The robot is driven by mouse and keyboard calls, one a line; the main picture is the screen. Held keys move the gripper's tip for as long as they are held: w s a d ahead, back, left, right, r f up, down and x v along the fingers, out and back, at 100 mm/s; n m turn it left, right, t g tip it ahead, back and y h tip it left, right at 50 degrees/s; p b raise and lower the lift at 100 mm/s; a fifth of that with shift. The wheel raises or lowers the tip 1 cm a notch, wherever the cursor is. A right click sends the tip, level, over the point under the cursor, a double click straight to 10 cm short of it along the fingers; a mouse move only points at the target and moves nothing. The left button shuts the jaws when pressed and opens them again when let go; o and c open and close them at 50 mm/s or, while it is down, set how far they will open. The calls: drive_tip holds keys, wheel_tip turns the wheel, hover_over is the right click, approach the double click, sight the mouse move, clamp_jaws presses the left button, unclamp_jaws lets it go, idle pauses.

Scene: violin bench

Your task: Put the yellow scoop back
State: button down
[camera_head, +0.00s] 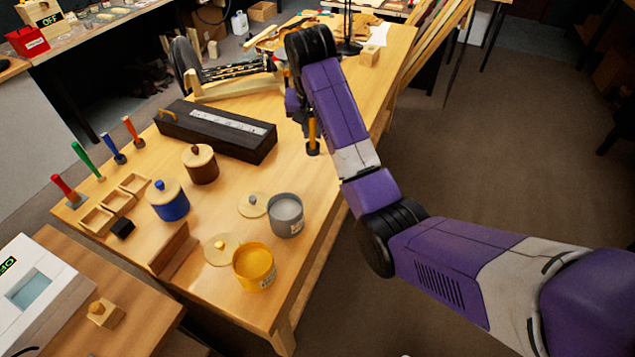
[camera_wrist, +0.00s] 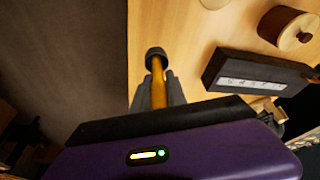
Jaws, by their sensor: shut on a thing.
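My gripper (camera_head: 307,118) is shut on the yellow scoop (camera_head: 313,134) and holds it over the right part of the bench. The scoop's yellow shaft and dark end point downward. In the wrist view, the yellow scoop (camera_wrist: 157,75) sticks out between the grey fingers of my gripper (camera_wrist: 158,93). The yellow jar (camera_head: 255,265) stands open near the bench's front edge, with its lid (camera_head: 221,250) lying beside it. Red (camera_head: 66,188), green (camera_head: 86,161), blue (camera_head: 114,148) and orange-red (camera_head: 132,131) scoops stand in a row along the left edge.
An open grey jar (camera_head: 286,217) stands with its lid (camera_head: 253,205) beside it. The blue (camera_head: 168,202) and brown (camera_head: 201,167) jars are lidded. A long black case (camera_head: 214,138), small wooden trays (camera_head: 97,220), a black cube (camera_head: 122,229) and a brown wooden piece (camera_head: 173,252) occupy the bench.

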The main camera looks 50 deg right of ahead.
wheel_tip(320, 180, down, 17)
drive_tip(key=shift+a+r+p, duration=0.1)
drive_tip(key=shift+r+p, duration=0.1)
drive_tip(key=shift+p, duration=0.55)
drive_tip(key=shift+f, duration=0.2)
drive_tip(key=c, duration=1.3)
unclamp_jaws()
drive_tip(key=shift+c, duration=0.2)
drive_tip(key=shift+r, duration=0.1)
drive_tip(key=shift+r, duration=0.2)
drive_tip(key=v, duration=1.1)
drive_tip(key=shift+a+r, duration=0.15)
drive_tip(key=shift+r, duration=0.25)
